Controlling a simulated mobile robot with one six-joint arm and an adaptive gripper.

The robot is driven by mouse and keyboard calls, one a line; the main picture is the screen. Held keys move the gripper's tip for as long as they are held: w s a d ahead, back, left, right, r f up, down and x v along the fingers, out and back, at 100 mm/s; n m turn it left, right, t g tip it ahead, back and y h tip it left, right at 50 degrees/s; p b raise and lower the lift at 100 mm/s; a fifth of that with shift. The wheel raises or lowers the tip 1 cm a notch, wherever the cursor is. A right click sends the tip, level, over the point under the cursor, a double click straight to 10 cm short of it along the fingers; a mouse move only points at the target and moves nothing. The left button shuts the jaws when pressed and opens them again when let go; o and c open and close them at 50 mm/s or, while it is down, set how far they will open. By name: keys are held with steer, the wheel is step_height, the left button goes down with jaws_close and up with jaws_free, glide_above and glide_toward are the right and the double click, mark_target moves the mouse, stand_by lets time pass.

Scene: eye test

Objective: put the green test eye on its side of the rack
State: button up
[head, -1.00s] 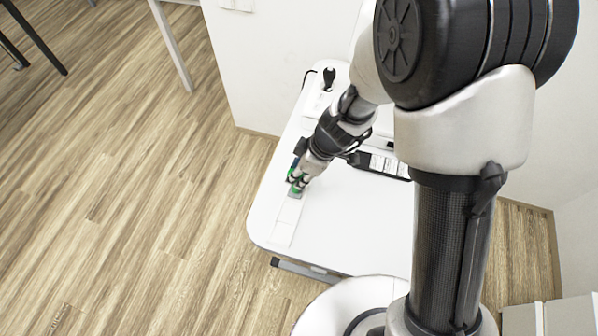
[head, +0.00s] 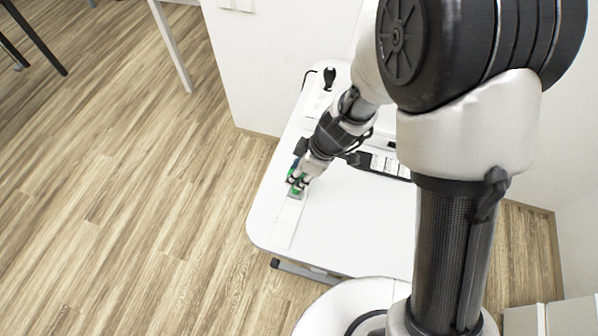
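My gripper (head: 298,182) points down at the left part of the white table, seen small in the head view. A small green thing (head: 294,190), likely the green test eye, shows at its fingertips. I cannot tell whether the fingers are closed on it or only around it. A small grey patch (head: 295,196) lies right under the fingertips, at the far end of a pale flat strip (head: 285,224). I cannot make out whether this is the rack or which side is which. My wrist hides what lies behind it.
The white table (head: 345,225) is bare to the right of the gripper. A black and white device (head: 383,165) lies behind, partly hidden by my arm. A black-knobbed object (head: 329,76) stands at the back. The table's left edge is close to the gripper.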

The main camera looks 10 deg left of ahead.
steer(key=shift+f+b, duration=0.5)
steer(key=shift+b, duration=0.25)
steer(key=o, duration=0.9)
steer(key=shift+c, duration=0.2)
steer(key=v, duration=1.2)
